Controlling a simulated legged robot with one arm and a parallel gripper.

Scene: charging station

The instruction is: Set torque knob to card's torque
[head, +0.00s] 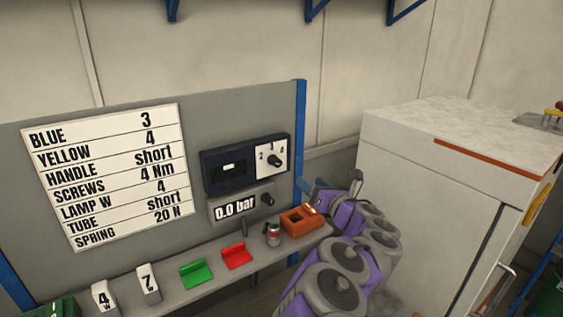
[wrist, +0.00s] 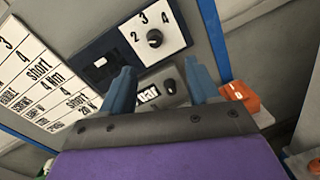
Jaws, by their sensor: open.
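A white card (head: 112,176) on the grey panel lists settings, and its "SCREWS" row reads "4 Nm". To its right is a dark blue box (head: 225,172) with a white dial plate marked 2, 3 and 4. The black torque knob (head: 274,160) is on that plate; it also shows in the wrist view (wrist: 154,38). I cannot clearly tell which number it points to. My gripper (wrist: 160,68) is open and empty, with the knob beyond its fingertips and apart from them. In the head view it is below and right of the knob.
Below the box is a "0.0 bar" display (head: 235,208) with its own black knob (head: 267,199). The shelf holds an orange box (head: 303,221), a small can (head: 273,236), red (head: 237,255) and green (head: 196,274) trays and numbered blocks. A white cabinet (head: 430,190) stands right.

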